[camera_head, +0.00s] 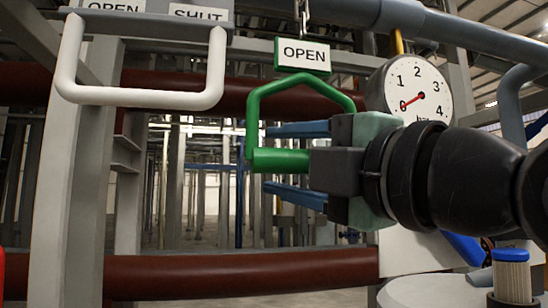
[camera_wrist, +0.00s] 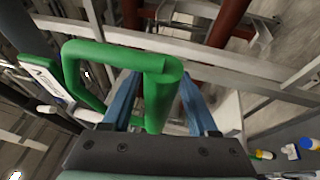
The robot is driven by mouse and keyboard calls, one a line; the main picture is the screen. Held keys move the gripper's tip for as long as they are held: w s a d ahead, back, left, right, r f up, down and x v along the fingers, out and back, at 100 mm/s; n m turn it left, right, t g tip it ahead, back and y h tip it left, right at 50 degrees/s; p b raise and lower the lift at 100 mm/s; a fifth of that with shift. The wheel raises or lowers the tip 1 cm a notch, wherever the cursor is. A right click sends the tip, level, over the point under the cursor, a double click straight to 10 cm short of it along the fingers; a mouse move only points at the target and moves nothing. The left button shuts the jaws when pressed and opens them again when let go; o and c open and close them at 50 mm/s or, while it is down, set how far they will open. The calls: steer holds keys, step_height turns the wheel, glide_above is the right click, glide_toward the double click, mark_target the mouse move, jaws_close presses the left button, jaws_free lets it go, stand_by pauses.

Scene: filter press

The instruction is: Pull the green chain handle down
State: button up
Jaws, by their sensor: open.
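The green chain handle (camera_head: 280,160) hangs in the middle of the head view, a five-sided loop with a thick grip bar at the bottom. A white OPEN sign (camera_head: 303,54) sits at its top, with a chain above. My gripper (camera_head: 266,159) comes from the right, its blue fingers apart, one above and one below the grip bar. In the wrist view the grip bar (camera_wrist: 160,95) lies between the two fingers of my gripper (camera_wrist: 157,78), with a gap visible on both sides. The handle's lower right corner is hidden by my gripper in the head view.
A white U-shaped handle (camera_head: 140,96) under OPEN and SHUT labels is at upper left. A pressure gauge (camera_head: 414,95) reads near 0, behind my wrist. Dark red pipes (camera_head: 240,274) cross behind. A blue-capped filter jar (camera_head: 511,276) stands at lower right.

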steer(key=shift+s+d+r, duration=0.1)
steer(key=shift+s+d, duration=0.05)
steer(key=shift+d, duration=0.2)
steer(key=shift+c, duration=0.7)
steer(key=shift+a, duration=0.1)
jaws_close()
stand_by(0.4)
